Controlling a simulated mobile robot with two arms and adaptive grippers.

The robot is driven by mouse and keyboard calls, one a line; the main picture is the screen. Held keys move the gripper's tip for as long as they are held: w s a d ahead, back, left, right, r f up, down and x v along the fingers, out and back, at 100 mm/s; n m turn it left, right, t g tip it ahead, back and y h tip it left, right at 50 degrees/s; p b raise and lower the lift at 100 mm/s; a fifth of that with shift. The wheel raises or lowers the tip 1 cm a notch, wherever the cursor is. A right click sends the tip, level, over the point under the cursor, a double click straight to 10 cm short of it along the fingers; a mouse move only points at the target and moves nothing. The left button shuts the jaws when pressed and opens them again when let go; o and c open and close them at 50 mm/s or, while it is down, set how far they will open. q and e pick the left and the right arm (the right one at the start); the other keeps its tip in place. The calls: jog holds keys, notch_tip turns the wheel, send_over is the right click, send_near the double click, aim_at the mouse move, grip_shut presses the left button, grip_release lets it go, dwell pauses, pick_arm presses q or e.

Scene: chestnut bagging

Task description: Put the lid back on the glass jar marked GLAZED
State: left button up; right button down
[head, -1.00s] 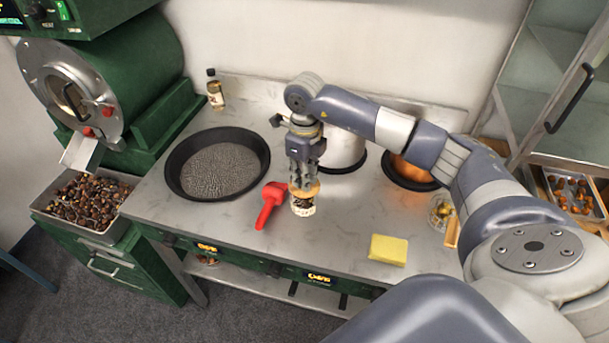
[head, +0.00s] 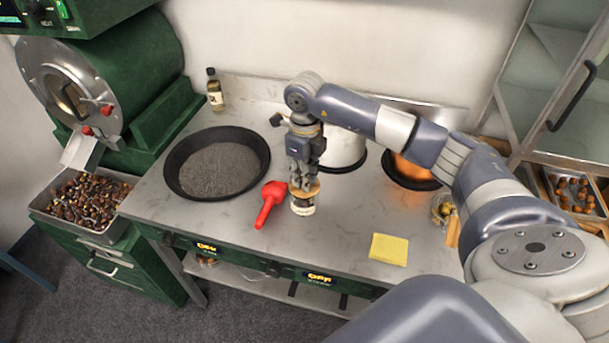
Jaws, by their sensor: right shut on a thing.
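My right gripper (head: 304,184) points straight down over the counter and is shut on a tan round lid (head: 305,191). A small glass jar (head: 303,206) with a pale label stands on the counter directly under the lid. The lid is at the jar's mouth; I cannot tell whether it is fully seated. The label is too small to read. My left gripper is not in view.
A red scoop (head: 270,202) lies just left of the jar. A black pan (head: 217,162) is further left, and a steel pot (head: 345,150) stands behind my gripper. A yellow sponge (head: 388,249) lies at front right. A second glass jar (head: 442,208) stands to the right.

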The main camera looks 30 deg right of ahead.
dwell(0.6)
dwell(0.3)
jog(key=c, duration=1)
grip_release()
jog(key=shift+o, duration=0.2)
jog(key=shift+r, duration=0.15)
jog(key=shift+r+p, duration=1.95)
jog(key=shift+r, duration=1.45)
jog(key=shift+c, duration=0.4)
grip_shut()
